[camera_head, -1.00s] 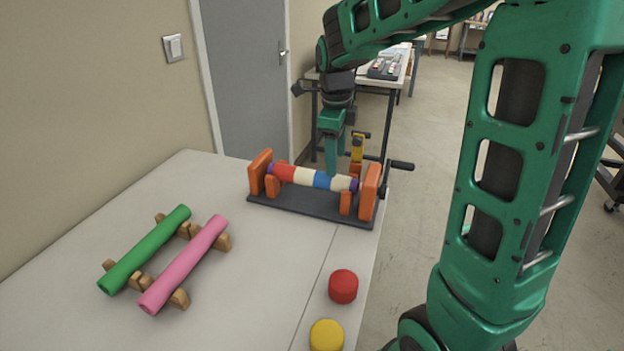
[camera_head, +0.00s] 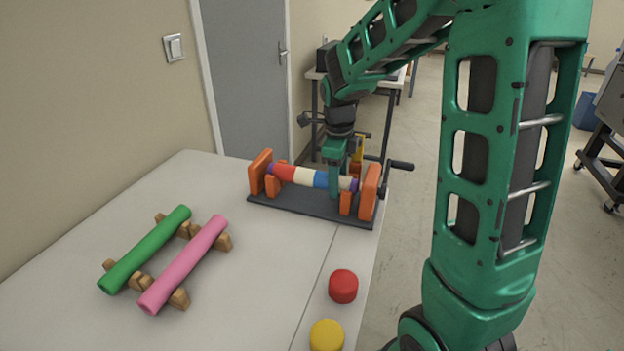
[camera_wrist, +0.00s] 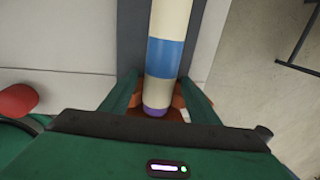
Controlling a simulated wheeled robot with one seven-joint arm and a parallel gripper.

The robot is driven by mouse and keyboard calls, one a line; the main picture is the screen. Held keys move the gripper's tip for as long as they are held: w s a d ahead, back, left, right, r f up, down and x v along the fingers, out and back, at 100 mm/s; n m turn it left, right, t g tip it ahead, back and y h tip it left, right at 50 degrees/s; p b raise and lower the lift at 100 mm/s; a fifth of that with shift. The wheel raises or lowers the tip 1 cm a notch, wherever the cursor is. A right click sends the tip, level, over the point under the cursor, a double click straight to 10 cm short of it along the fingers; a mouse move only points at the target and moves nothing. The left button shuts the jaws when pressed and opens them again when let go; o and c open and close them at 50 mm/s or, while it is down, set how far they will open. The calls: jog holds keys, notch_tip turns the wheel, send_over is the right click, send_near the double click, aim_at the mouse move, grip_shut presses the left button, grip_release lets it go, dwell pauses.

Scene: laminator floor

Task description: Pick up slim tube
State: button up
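A slim striped tube (camera_head: 308,177) in red, cream and blue with purple ends lies across a dark stand with orange end plates. In the wrist view the tube (camera_wrist: 166,58) runs up between my fingers, its purple end nearest the palm. My gripper (camera_head: 335,188) points down at the tube's right part in the head view, and a finger hides some of it. In the wrist view my gripper (camera_wrist: 161,82) is open, with a finger on either side of the tube and visible gaps.
A green tube (camera_head: 146,250) and a pink tube (camera_head: 185,264) rest on wooden cradles at the table's left. A red cap (camera_head: 343,286) and a yellow cap (camera_head: 326,336) sit near the right edge. The stand (camera_head: 300,202) has a crank handle (camera_head: 401,165) at right.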

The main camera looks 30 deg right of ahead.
jog(key=c, duration=1)
jog(key=shift+c, duration=0.2)
jog(key=shift+r, duration=0.45)
notch_tip(320, 180, up, 4)
jog(key=shift+f, duration=0.25)
jog(key=s+a+r, duration=0.2)
jog(key=a+r, duration=0.4)
jog(key=a, duration=0.5)
jog(key=shift+s+a+r, duration=0.15)
jog(key=shift+s+r, duration=0.15)
jog(key=shift+s, duration=0.1)
jog(key=shift+s, duration=0.1)
